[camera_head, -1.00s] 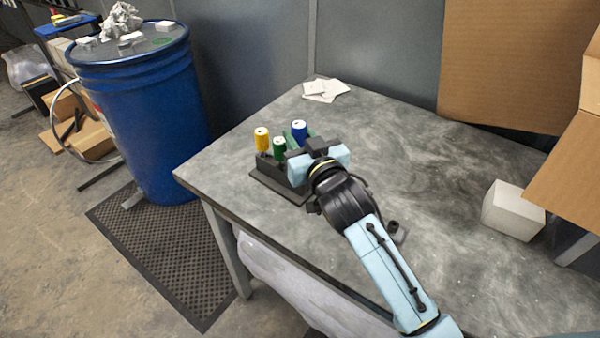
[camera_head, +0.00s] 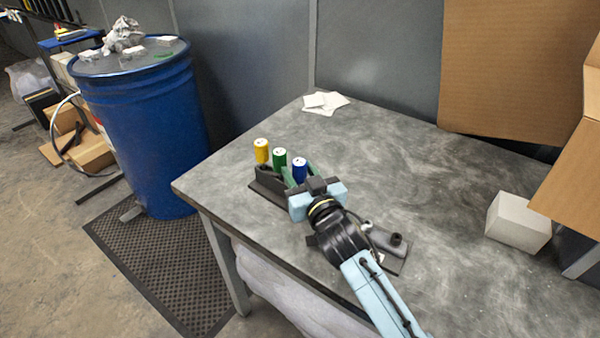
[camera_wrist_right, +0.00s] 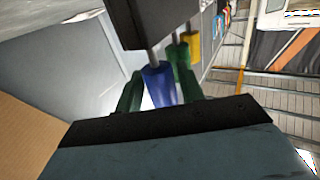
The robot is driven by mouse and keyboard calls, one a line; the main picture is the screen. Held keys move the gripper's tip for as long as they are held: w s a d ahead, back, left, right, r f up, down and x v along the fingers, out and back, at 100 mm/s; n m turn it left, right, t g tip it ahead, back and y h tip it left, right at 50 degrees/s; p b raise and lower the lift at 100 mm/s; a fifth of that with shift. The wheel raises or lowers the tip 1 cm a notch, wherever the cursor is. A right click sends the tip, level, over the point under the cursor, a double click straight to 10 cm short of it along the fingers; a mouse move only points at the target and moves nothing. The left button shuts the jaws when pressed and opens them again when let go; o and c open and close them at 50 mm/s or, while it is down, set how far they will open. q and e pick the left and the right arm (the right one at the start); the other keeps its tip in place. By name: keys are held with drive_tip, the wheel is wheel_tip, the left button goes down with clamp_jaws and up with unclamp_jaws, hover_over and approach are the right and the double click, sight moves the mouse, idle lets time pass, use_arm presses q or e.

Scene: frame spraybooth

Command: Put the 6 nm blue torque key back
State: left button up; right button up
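The blue torque key (camera_head: 300,169) stands upright in line with the yellow key (camera_head: 262,151) and green key (camera_head: 280,157), its top following their row. My right gripper (camera_head: 301,176) has its green fingers on either side of the blue handle, seemingly touching it. The wrist view shows the blue handle (camera_wrist_right: 160,86) between the fingers, its metal shaft running to the dark holder (camera_wrist_right: 142,22). The shaft's end is hidden, so how deep it sits cannot be told. The holder (camera_head: 266,190) is partly covered by my gripper in the head view. My left gripper is not in view.
A dark plate with a knob-like fitting (camera_head: 397,241) lies partly behind my right arm. A white block (camera_head: 517,222) and cardboard (camera_head: 512,75) are at the right. White pads (camera_head: 325,102) lie at the back. The tabletop (camera_head: 430,180) between is clear.

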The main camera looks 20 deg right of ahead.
drive_tip(key=shift+o, duration=1)
drive_tip(key=shift+r, duration=0.25)
drive_tip(key=s+d, duration=0.1)
drive_tip(key=s, duration=1.1)
drive_tip(key=shift+d+p, duration=0.15)
drive_tip(key=shift+p, duration=0.2)
drive_tip(key=shift+r, duration=0.1)
